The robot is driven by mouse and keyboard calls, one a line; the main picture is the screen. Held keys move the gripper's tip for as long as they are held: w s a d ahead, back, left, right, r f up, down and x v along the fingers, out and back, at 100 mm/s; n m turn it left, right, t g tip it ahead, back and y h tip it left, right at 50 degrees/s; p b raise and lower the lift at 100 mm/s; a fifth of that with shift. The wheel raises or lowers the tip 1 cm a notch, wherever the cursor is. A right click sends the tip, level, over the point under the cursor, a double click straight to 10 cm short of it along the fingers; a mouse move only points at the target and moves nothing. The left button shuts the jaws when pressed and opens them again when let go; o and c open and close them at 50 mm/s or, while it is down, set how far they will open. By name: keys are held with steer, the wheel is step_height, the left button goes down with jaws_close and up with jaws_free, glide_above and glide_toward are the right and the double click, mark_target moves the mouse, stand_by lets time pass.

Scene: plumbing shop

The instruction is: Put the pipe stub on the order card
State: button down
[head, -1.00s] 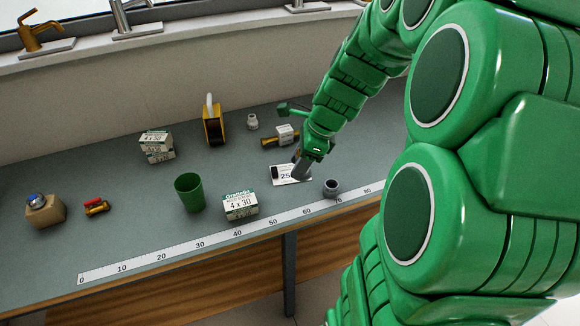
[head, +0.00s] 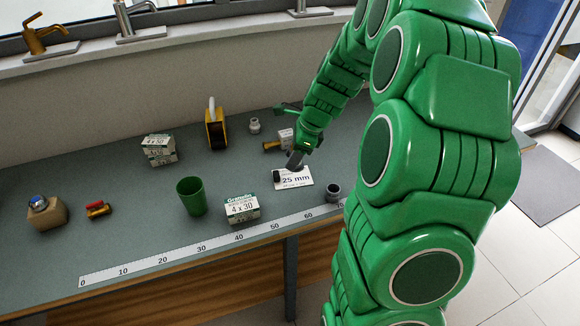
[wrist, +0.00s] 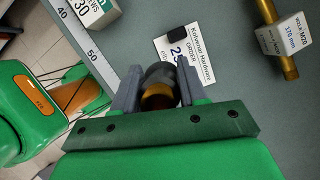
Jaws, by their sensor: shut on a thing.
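The order card (head: 300,182) is a white card reading "25 mm", flat on the grey bench. A small black piece (head: 276,176) sits at its left edge; it also shows on the card in the wrist view (wrist: 178,33). My gripper (wrist: 160,84) is shut on a short round piece, dark grey with a brass-coloured part, which I take as the pipe stub (wrist: 158,72). In the head view my gripper (head: 296,158) is at the card's far edge. In the wrist view the stub overlaps the card's near edge; I cannot tell its height above the bench.
A grey pipe fitting (head: 333,191) stands right of the card. A white-tagged brass part (head: 285,137) lies behind it. A screw box (head: 241,208), a green cup (head: 191,196) and a ruler strip (head: 190,252) are to the left and front.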

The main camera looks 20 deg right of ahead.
steer(key=shift+w+d+f, duration=0.15)
steer(key=shift+w+f, duration=0.95)
steer(key=shift+f, duration=0.25)
steer(key=shift+w+d+f, duration=0.15)
steer(key=shift+w+f, duration=0.9)
steer(key=shift+f, duration=1.7)
steer(key=shift+f, duration=0.1)
steer(key=c, duration=0.6)
jaws_free()
